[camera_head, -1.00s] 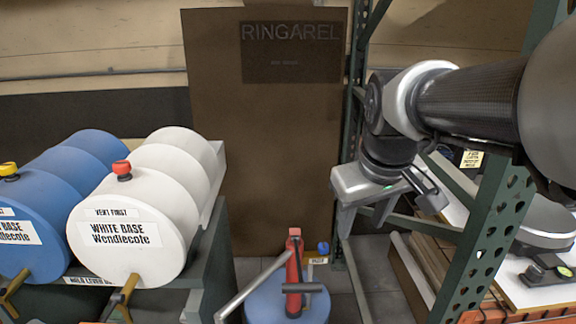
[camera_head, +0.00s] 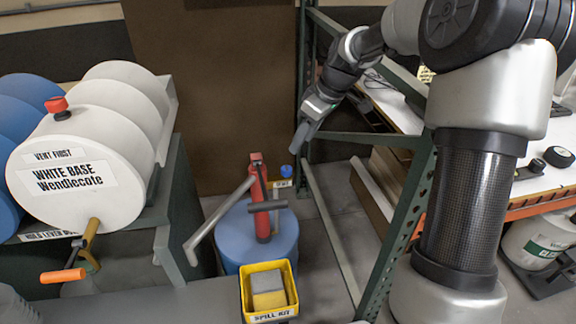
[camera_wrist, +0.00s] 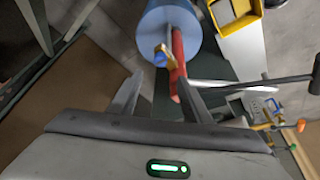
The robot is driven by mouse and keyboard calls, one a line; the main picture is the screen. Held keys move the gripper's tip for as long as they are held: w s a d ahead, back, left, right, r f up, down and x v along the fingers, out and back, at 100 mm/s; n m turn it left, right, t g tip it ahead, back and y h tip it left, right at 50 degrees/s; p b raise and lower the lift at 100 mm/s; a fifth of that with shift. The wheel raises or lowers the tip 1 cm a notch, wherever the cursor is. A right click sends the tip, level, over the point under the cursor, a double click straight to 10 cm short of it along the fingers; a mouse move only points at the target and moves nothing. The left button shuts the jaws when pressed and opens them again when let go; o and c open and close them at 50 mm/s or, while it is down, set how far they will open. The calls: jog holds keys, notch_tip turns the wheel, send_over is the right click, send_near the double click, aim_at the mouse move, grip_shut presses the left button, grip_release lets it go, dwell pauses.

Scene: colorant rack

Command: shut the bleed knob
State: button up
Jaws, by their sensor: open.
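A small blue knob (camera_head: 286,171) with a tag below it stands at the right of a red hand pump (camera_head: 261,200) on a blue drum (camera_head: 232,240). I take it for the bleed knob; the tag is too small to read. The knob also shows in the wrist view (camera_wrist: 160,59), beside the red pump column. My gripper (camera_head: 301,143) is open and empty, above and slightly right of the knob. In the wrist view its fingers (camera_wrist: 158,93) point toward the knob, with a gap between them and it. Whether the knob is turned open or shut cannot be told.
A yellow spill kit bin (camera_head: 270,290) stands in front of the drum. A white base drum (camera_head: 90,165) lies on a rack at the left. A green rack post (camera_head: 405,220) stands between the pump and my arm's base. The pump's grey handle (camera_head: 215,220) sticks out left.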

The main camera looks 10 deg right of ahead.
aim_at(287, 168)
jog(key=b+x, duration=0.1)
jog(key=x, duration=1.1)
jog(key=shift+f+b, duration=0.1)
jog(key=shift+b, duration=0.25)
jog(key=c, duration=1)
